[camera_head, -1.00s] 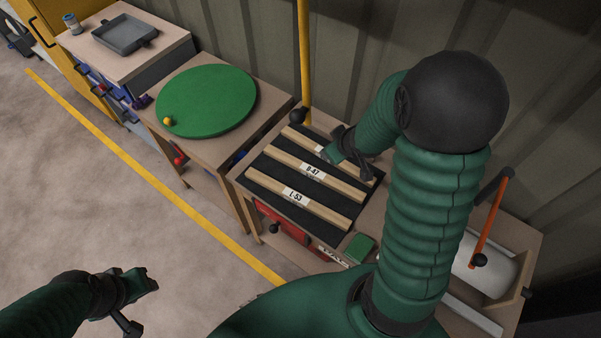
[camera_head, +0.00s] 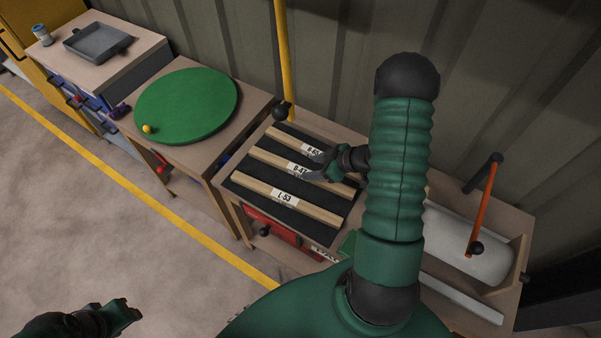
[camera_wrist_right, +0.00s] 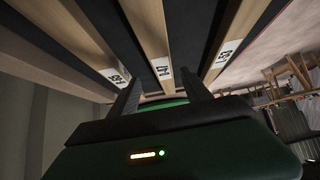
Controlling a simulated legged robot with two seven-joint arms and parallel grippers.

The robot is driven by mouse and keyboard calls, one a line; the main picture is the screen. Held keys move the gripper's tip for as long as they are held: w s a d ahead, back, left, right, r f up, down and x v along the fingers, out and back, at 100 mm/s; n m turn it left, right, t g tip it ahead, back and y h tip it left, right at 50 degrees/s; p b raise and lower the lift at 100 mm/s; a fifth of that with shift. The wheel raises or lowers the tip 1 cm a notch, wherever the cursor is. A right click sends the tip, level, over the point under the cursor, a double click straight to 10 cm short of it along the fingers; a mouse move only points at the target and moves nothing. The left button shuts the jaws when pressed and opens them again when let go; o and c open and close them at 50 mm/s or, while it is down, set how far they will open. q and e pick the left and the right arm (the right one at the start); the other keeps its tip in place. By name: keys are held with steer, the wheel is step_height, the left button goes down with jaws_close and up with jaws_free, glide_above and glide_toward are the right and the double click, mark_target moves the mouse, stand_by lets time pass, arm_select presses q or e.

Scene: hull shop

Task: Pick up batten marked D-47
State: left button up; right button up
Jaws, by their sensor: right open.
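The batten marked D-47 (camera_head: 295,168) is the middle of three pale wooden battens on a dark ribbed top. My right gripper (camera_head: 310,167) is open and empty just above it, beside its white label, and hides part of it. In the right wrist view the D-47 batten (camera_wrist_right: 150,35) runs between the two fingers of my right gripper (camera_wrist_right: 161,92), its label just beyond them. No contact can be made out. My left gripper (camera_head: 124,312) hangs over the floor at lower left, and its jaw opening is unclear.
The batten marked L-53 (camera_head: 303,207) lies on the near side and another labelled batten (camera_head: 287,137) on the wall side. A yellow post (camera_head: 284,60) stands behind. A green round board (camera_head: 190,105) is on the left bench, and a white roll (camera_head: 465,247) at right.

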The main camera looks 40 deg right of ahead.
mark_target(301, 170)
steer(key=x, duration=0.3)
steer(key=b+x, duration=0.1)
steer(key=shift+a+f, duration=0.25)
steer(key=shift+a, duration=0.1)
steer(key=shift+w+f, duration=0.2)
steer(key=shift+w, duration=0.1)
jaws_close()
